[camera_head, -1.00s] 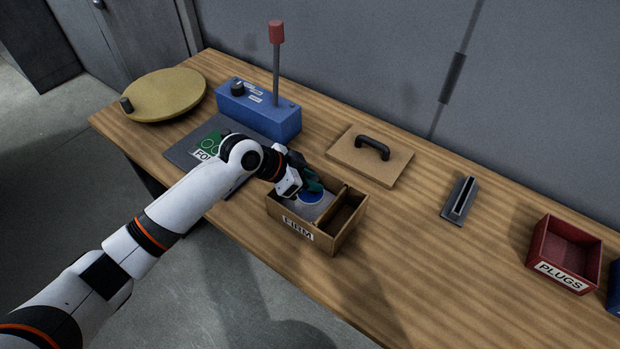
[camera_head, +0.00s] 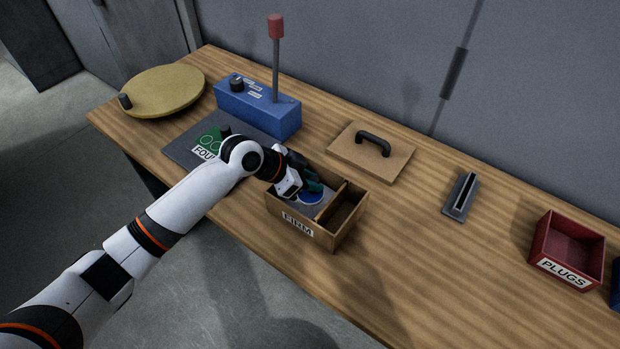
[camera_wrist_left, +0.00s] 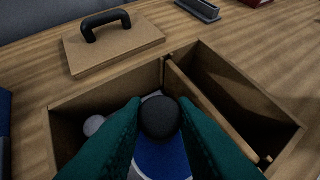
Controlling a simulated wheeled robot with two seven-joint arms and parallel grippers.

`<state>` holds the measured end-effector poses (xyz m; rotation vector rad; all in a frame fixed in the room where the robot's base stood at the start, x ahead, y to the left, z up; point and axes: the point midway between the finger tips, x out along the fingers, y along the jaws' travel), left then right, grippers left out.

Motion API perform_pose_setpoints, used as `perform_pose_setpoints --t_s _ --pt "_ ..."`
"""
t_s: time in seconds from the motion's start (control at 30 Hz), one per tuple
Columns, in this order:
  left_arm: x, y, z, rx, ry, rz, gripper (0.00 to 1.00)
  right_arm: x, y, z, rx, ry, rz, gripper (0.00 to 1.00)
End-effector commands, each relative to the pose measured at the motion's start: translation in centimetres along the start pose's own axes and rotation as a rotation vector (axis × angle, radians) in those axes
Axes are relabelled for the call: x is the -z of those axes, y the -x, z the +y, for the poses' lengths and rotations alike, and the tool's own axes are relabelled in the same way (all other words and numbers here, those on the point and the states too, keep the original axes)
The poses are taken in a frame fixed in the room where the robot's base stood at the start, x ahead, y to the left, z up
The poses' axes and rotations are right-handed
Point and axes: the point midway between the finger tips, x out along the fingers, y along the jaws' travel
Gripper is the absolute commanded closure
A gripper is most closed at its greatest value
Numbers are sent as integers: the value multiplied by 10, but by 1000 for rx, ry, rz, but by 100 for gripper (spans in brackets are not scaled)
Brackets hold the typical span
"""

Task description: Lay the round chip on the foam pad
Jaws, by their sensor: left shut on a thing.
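My left gripper (camera_head: 312,187), with green fingers, reaches into the left compartment of a wooden box (camera_head: 337,240) labelled FIRM. In the left wrist view its fingertips (camera_wrist_left: 160,112) are shut on a round black knob (camera_wrist_left: 160,118). Directly below the knob is a blue disc (camera_wrist_left: 162,158) with a pale rim, which looks like the round chip. It also shows in the head view (camera_head: 312,197). I cannot tell whether it is lifted or resting. A pale surface lies under it. I cannot clearly identify the foam pad. My right gripper is not in view.
The box's right compartment (camera_head: 341,212) looks empty. A lid with a black handle (camera_head: 368,155) lies behind it. A grey mat (camera_head: 185,153) with green rings, a blue control box (camera_head: 258,112) with a lever and a yellow disc (camera_head: 165,92) stand left. A red PLUGS bin (camera_head: 566,250) is right.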

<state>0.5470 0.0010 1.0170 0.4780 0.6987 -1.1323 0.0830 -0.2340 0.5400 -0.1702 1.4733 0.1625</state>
Motion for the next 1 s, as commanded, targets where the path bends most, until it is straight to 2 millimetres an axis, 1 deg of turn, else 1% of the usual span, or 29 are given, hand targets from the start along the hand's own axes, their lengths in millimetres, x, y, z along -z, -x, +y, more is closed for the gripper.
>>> perform_pose_setpoints --t_s 1.0 --pt "15 -15 0 0 0 0 100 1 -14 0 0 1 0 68"
